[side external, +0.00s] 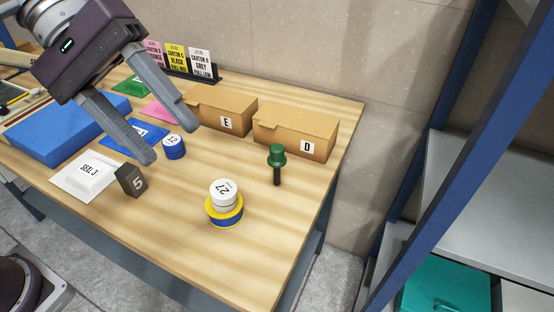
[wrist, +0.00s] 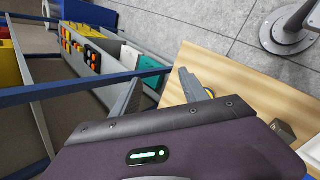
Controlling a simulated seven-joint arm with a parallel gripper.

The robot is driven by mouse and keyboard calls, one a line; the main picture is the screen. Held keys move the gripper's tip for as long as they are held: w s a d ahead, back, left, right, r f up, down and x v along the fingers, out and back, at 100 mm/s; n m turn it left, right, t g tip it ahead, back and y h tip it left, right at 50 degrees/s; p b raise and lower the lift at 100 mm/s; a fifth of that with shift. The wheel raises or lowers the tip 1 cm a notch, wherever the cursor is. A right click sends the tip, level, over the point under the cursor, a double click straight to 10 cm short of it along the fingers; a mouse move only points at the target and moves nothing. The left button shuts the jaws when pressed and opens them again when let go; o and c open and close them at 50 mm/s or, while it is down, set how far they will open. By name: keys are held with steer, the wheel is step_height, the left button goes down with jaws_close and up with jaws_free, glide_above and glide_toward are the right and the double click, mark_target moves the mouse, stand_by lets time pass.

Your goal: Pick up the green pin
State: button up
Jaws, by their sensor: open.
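The green pin (side external: 277,154) has a green head on a dark shaft. It stands upright on the wooden table (side external: 170,235), in front of the carton marked D, in the side view. My gripper (side external: 170,141) is open, with its two grey fingers apart and nothing between them. It is above the table, well to the left of the pin. In the wrist view my gripper (wrist: 160,80) is also open and empty, over the table's edge. I cannot make out the pin in the wrist view.
Cartons E (side external: 221,109) and D (side external: 295,133) stand behind. A white-topped stack marked 27 (side external: 224,197) is left of the pin. A dark block marked 5 (side external: 131,180) and a blue disc (side external: 174,150) are near my fingers. The front right tabletop is clear.

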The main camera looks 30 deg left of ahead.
steer(key=w+d+r+n+h, duration=0.1)
steer(key=w+d+n+h, duration=0.2)
steer(key=w+n+h, duration=0.6)
steer(key=n+t, duration=0.3)
glide_above(277, 166)
steer(key=s+a, duration=0.3)
steer(key=a, duration=0.1)
steer(key=w+a+f+n+t, duration=0.2)
steer(key=w+f+n, duration=0.1)
steer(key=w+n, duration=0.15)
steer(key=shift+m, duration=0.65)
steer(key=f, duration=1.2)
steer(key=d+f, duration=0.1)
steer(key=f, duration=0.5)
steer(key=shift+s+f, duration=0.2)
steer(key=shift+f, duration=0.05)
steer(key=shift+h, duration=0.3)
steer(key=x, duration=0.7)
steer(key=shift+s+f, duration=0.15)
steer(key=shift+s, duration=0.05)
jaws_close()
